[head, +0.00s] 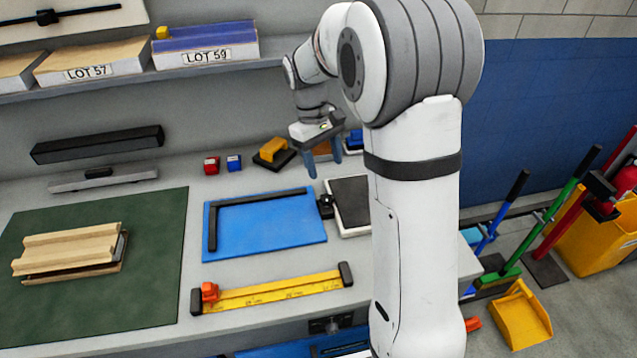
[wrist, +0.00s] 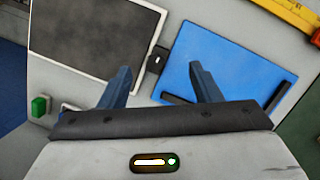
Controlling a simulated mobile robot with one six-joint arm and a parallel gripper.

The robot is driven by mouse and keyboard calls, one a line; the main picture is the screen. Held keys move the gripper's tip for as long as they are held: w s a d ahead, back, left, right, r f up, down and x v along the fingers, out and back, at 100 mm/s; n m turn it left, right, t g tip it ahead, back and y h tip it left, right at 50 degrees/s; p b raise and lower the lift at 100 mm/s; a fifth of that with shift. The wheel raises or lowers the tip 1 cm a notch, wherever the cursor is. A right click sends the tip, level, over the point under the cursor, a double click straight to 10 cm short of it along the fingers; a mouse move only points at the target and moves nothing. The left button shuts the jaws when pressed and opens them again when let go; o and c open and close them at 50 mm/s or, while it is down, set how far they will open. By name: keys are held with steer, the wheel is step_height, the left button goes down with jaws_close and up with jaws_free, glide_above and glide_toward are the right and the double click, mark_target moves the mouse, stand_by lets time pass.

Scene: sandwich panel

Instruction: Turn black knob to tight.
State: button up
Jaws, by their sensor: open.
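A small black knob-like piece (head: 325,206) sits between the blue board (head: 285,238) and the dark-faced panel (head: 353,203) on the bench. In the wrist view this black piece (wrist: 156,59) carries a small pale mark, and I cannot read any "tight" label. Another dark fitting (head: 331,326) shows under the bench's front edge; I cannot tell whether it is a knob. My gripper (head: 324,165) is open and empty above the back of the bench, apart from the black piece. In the wrist view the black piece appears just beyond and between my gripper's fingertips (wrist: 160,72).
A yellow ruler bar (head: 275,292) with an orange slider lies at the front. A stack of wooden pieces (head: 70,250) lies on the green mat (head: 150,290) at left. Red and blue small blocks stand behind the blue board. A shelf hangs above.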

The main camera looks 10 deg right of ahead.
steer(key=n+g, duration=0.1)
glide_toward(326, 197)
steer(key=shift+g+h, duration=0.3)
steer(key=shift+h, duration=0.1)
steer(key=x, duration=0.8)
steer(key=shift+w+a+f+p, duration=0.1)
steer(key=shift+a+f+p, duration=0.15)
steer(key=shift+a+p, duration=0.1)
steer(key=c, duration=0.9)
steer(key=shift+a, duration=0.25)
steer(key=shift+c, duration=0.5)
steer(key=shift+d, duration=0.25)
